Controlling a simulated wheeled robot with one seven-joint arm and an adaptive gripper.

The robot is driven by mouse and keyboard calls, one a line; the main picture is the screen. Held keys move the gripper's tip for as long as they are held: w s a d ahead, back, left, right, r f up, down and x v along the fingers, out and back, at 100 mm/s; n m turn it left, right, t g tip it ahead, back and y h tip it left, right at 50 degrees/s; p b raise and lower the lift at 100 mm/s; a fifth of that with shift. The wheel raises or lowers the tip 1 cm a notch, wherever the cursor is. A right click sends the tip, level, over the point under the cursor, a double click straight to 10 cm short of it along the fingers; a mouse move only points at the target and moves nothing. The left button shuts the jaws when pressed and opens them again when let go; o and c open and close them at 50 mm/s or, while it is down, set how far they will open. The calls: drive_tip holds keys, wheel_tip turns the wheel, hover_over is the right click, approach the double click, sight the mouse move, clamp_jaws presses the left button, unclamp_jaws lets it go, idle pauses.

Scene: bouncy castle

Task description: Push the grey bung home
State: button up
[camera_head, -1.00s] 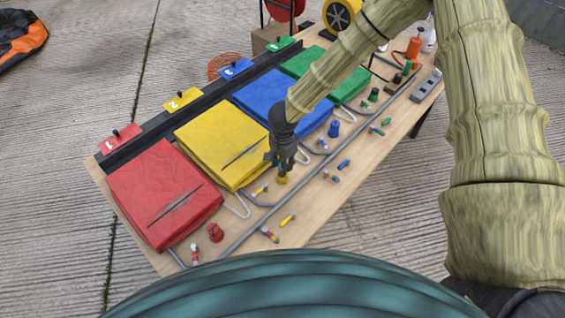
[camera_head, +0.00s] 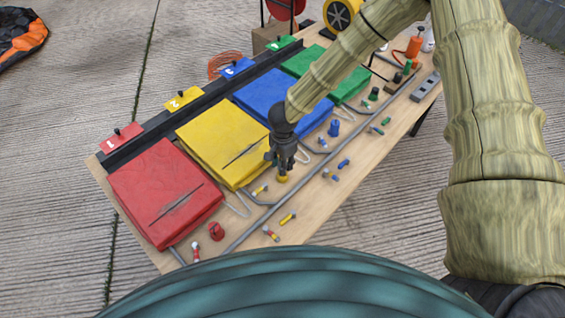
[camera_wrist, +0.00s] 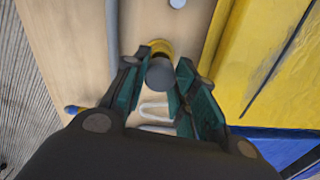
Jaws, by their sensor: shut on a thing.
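The grey bung (camera_wrist: 160,74) shows in the wrist view as a round grey end between my fingertips. My gripper (camera_wrist: 157,84) is shut on it. A yellow round fitting (camera_wrist: 161,46) lies right beyond the bung; how deep the bung sits in it cannot be told. In the head view my gripper (camera_head: 284,168) points down at the yellow fitting (camera_head: 282,179), which is low on the table beside the yellow pad. The bung itself is hidden by the fingers there.
The yellow pad (camera_head: 212,136) is close to my gripper, with red (camera_head: 150,200) and blue (camera_head: 270,95) pads either side. A long grey pipe (camera_head: 300,192) runs along the wooden table (camera_head: 330,205). Small coloured pieces lie around, including a yellow one (camera_head: 288,218).

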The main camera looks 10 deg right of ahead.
drive_tip(key=shift+p, duration=0.45)
drive_tip(key=shift+f+p, duration=0.7)
drive_tip(key=shift+f, duration=0.3)
idle(1.5)
drive_tip(key=shift+p, duration=0.4)
idle(0.3)
drive_tip(key=shift+f, duration=0.55)
drive_tip(key=shift+f, duration=0.15)
drive_tip(key=shift+c, duration=0.2)
